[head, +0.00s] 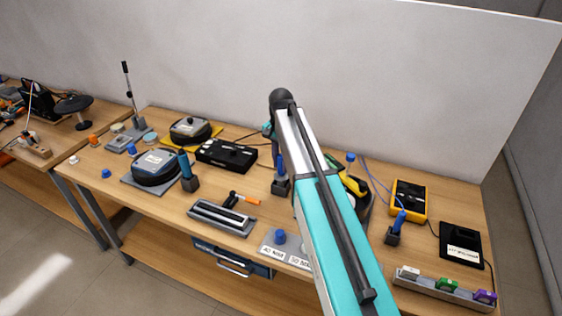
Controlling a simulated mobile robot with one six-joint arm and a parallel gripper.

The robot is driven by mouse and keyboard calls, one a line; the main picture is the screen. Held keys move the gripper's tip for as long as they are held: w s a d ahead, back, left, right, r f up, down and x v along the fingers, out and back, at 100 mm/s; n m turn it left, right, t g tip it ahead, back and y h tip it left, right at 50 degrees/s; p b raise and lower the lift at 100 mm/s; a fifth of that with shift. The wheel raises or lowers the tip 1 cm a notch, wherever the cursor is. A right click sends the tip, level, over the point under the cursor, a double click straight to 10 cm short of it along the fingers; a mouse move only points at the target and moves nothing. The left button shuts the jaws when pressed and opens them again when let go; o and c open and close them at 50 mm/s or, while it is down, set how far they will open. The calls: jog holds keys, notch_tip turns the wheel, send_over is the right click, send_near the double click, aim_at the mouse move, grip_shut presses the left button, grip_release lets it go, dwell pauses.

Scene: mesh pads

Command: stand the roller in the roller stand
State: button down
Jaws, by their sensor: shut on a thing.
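My gripper (269,131) is at the middle back of the bench, partly hidden behind my arm. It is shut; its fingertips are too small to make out. Directly below it is a slim blue upright handle (280,165), which I take to be the roller. The handle is over or in a small black block (280,187), which looks like the roller stand. I cannot tell if the handle is fully seated. A similar blue handle (186,164) stands in another black block (190,184) to the left.
A black box (227,154) and a round dark device (155,167) stand to the left. A yellow meter (409,200) is at right. My arm hides the bench's middle right.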

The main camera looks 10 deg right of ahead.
jog(key=shift+f+b, duration=0.4)
jog(key=shift+f, duration=0.8)
jog(key=c, duration=1.4)
grip_release()
jog(key=shift+r+b, duration=1.9)
jog(key=shift+r, duration=5.05)
jog(key=shift+s+f, duration=0.1)
jog(key=shift+s, duration=0.05)
